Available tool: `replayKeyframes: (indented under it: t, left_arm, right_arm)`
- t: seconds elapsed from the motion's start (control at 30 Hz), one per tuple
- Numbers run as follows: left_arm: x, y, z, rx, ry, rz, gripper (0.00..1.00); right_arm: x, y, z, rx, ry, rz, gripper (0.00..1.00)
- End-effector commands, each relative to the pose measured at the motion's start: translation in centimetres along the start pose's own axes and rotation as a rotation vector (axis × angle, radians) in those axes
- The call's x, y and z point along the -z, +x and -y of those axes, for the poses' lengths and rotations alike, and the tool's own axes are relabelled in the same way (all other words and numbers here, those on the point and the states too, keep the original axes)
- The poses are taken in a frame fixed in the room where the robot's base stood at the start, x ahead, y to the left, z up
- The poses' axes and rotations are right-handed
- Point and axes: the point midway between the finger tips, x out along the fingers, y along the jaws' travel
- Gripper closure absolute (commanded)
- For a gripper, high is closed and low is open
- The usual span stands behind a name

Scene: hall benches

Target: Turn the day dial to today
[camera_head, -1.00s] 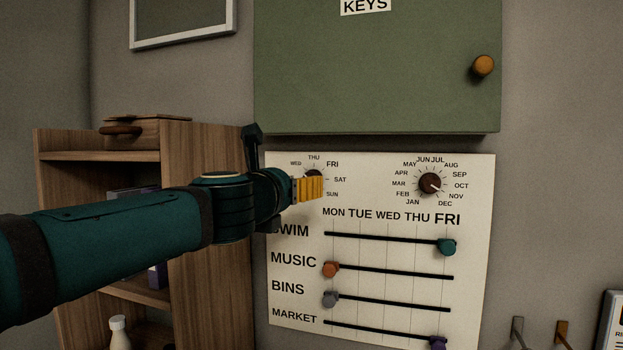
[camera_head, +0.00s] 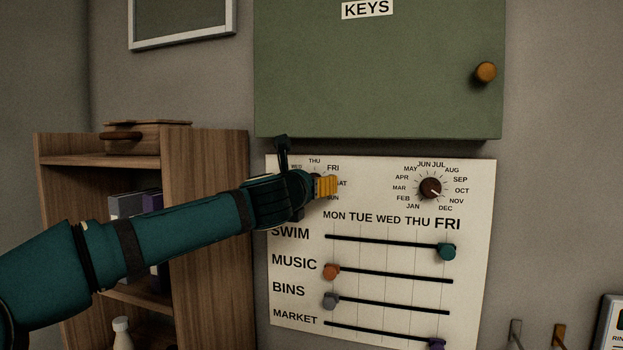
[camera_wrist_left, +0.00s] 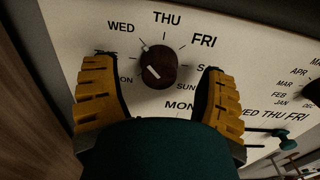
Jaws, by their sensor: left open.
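The day dial (camera_wrist_left: 158,66) is a dark brown round knob on the white board (camera_head: 380,205), ringed by day names. In the head view the left gripper (camera_head: 327,187) covers the dial. On the board's header row, FRI (camera_head: 448,223) is printed larger than the other days. My right gripper is not in view.
A month dial (camera_head: 430,188) sits to the right on the board. Slider rows with coloured knobs, such as the teal one (camera_head: 446,251), lie below. A green key cabinet (camera_head: 380,75) juts out just above the board. A wooden shelf (camera_head: 205,230) stands to the left.

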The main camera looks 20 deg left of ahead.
Motion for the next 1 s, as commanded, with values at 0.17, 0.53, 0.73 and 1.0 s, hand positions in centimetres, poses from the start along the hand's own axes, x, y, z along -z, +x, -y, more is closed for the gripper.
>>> replayKeyframes:
  t: [0.17,0.53,0.73,1.0]
  left_arm:
    - [-0.1,1.5,0.0,0.000,-0.002,0.000,0.28]
    - [0.1,2.1,0.0,-0.001,0.002,-0.001,0.28]
    - [0.0,2.1,0.0,-0.001,0.001,-0.001,0.68]
    - [0.0,2.1,0.0,-0.001,0.001,0.000,0.98]
  right_arm:
    - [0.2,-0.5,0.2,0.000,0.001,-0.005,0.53]
    - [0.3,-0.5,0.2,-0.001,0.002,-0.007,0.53]
    - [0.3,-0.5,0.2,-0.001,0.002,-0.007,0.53]
    - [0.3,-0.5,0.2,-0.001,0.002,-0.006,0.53]
